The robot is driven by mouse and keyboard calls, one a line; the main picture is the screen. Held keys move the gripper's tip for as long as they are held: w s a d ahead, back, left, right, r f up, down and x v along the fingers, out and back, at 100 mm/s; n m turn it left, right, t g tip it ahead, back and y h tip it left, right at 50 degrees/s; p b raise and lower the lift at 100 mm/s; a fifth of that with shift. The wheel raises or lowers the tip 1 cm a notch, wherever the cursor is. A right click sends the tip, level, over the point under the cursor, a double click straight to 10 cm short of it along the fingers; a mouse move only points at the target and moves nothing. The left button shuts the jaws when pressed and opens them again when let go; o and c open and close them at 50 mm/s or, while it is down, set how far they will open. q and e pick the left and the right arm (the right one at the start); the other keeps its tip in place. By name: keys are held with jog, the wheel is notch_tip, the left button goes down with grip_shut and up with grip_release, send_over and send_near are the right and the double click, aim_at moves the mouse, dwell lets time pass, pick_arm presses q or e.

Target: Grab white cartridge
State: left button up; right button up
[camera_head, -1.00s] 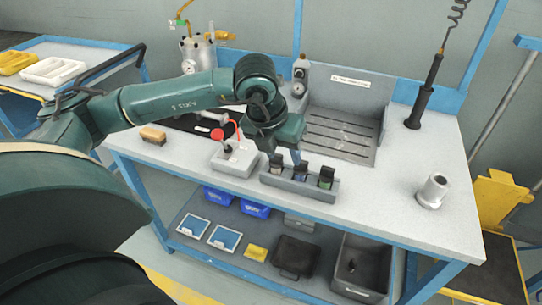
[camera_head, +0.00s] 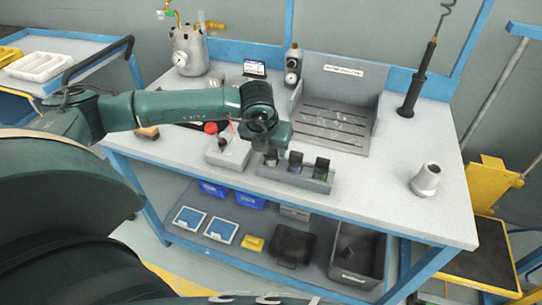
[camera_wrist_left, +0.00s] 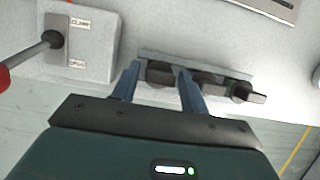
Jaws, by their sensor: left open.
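A grey rack (camera_head: 297,179) on the bench holds three dark upright cartridges: the left one (camera_head: 271,158), the middle one (camera_head: 295,161) and the right one (camera_head: 320,169), which has a green face. I cannot make out a clearly white cartridge. My left gripper (camera_head: 271,148) points down at the rack's left end. In the left wrist view my left gripper (camera_wrist_left: 160,71) is open, with its blue fingers on either side of the left cartridge (camera_wrist_left: 159,74). Whether they touch it I cannot tell. My right gripper is not in view.
A pale box (camera_head: 228,153) with a lever stands just left of the rack. A grey slotted tray (camera_head: 335,125) stands behind it. A metal cone-shaped part (camera_head: 426,179) is at the right. The bench top between rack and cone is clear.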

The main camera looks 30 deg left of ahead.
pick_arm(q)
jog(key=shift+x, duration=1.4)
jog(key=shift+c, duration=0.3)
jog(key=c, duration=0.7)
jog(key=shift+o, duration=0.2)
